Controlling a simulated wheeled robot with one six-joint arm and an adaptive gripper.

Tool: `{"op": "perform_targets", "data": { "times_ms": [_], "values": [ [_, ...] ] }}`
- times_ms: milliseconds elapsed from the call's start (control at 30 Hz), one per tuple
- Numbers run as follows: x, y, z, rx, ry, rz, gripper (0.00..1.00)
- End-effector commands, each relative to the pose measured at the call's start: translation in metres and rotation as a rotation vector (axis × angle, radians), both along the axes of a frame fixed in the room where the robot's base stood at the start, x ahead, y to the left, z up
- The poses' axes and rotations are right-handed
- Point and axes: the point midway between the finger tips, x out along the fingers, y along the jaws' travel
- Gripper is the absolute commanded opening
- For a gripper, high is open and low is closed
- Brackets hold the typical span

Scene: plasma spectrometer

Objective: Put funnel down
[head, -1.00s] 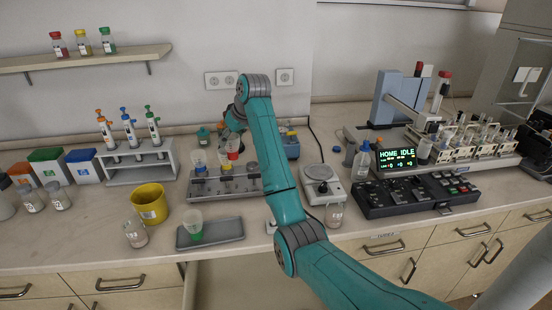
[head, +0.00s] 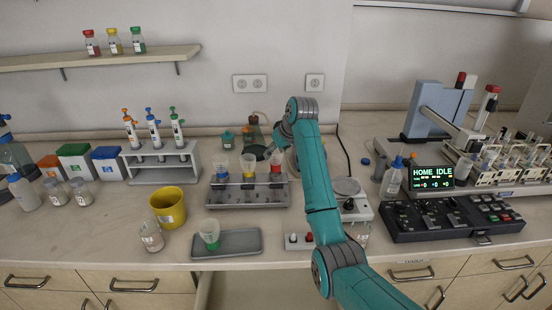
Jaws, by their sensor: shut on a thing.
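My gripper (head: 271,150) points down over the right end of the grey rack (head: 228,203). It is shut on the red funnel (head: 276,168), which is upright at the rack's right-hand place. My arm partly hides the gripper, and I cannot tell whether the funnel's stem is seated. A blue-marked funnel (head: 222,172) stands at the rack's left place and a yellow one (head: 248,170) in the middle. A green-marked funnel (head: 210,232) stands on the flat grey tray (head: 240,243) in front.
A yellow bucket (head: 168,207) and a small jar (head: 152,237) stand left of the tray. A pipette stand (head: 160,160) is behind. A balance (head: 348,190) lies right of my arm, then a black control panel (head: 450,214). Bottles stand behind the rack.

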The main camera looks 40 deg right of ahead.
Motion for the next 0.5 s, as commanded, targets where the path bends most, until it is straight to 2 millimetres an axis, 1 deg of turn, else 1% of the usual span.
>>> {"op": "perform_targets", "data": {
  "times_ms": [33,167,500],
  "values": [
    [-0.001,0.000,-0.009,0.001,0.004,0.000,0.10],
    [0.000,0.000,-0.024,0.001,0.002,0.001,0.10],
    [0.000,0.000,-0.027,0.001,0.002,0.001,0.10]
  ]
}}
